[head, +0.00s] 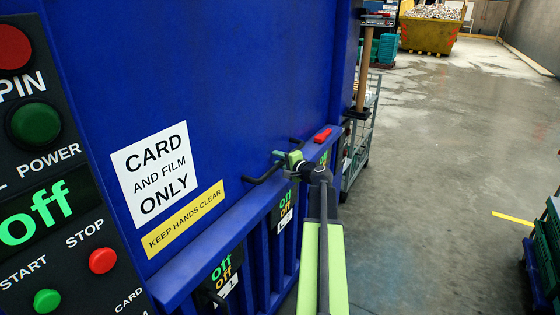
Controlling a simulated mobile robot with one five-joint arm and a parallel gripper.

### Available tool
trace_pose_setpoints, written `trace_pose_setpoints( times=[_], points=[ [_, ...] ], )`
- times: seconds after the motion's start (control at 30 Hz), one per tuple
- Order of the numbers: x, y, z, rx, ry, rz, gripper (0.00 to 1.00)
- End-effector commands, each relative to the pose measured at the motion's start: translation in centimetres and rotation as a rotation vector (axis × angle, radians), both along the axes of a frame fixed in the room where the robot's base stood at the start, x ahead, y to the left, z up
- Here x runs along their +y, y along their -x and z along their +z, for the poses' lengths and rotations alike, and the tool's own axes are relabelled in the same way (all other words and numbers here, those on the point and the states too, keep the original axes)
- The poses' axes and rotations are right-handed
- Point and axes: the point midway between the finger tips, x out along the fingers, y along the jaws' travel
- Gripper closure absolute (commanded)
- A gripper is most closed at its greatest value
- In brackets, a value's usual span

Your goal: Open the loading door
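The blue machine front (240,70) fills the left and middle of the head view. It carries a white "CARD AND FILM ONLY" sign and a yellow "KEEP HANDS CLEAR" label. A black bar handle (259,178) sticks out to the right of the labels, above a blue ledge. My gripper (287,158), with green fingers, is at the right end of this handle and overlaps it in the picture. The fingers are too small to tell whether they touch or grip it. No open gap shows at the blue front.
A control panel (60,150) with buttons and a green "off" display stands at the left. A red piece (322,135) sits by the ledge. A wire cart (360,140) is beyond the machine, a yellow skip (429,35) farther back. Dark crates (546,245) stand at right; the floor between is clear.

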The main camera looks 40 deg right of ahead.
Motion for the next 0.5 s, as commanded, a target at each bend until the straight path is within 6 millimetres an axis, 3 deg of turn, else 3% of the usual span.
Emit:
trace_pose_setpoints(
  times=[0.07,0.27,0.5],
  points=[
    [-0.01,0.03,0.01,0.000,0.000,0.000,0.74],
    [-0.03,0.06,0.00,0.000,0.000,0.000,1.00],
    [-0.06,0.09,0.01,0.000,0.000,0.000,1.00]
  ],
)
